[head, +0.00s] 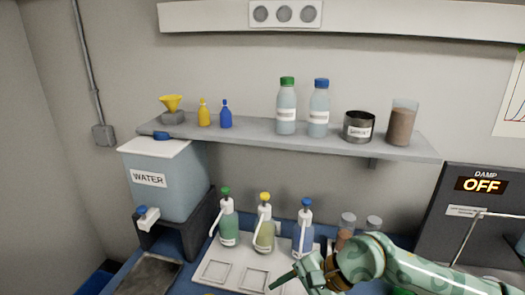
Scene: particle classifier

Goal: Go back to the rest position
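My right arm (420,275) comes in from the lower right, green with a brass-coloured wrist joint. Its gripper (282,281) is at the bottom middle, in front of the white tray (200,262). A dark finger points left and down; the frame does not show clearly whether the fingers are apart. I see nothing held in it. My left gripper is not in view.
A water tank (168,182) is left. A grey shelf (260,131) above holds a funnel, bottles, a tin (358,127) and a beaker. Small jars (348,222) stand behind my arm. A dark box reading OFF (481,186) is right.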

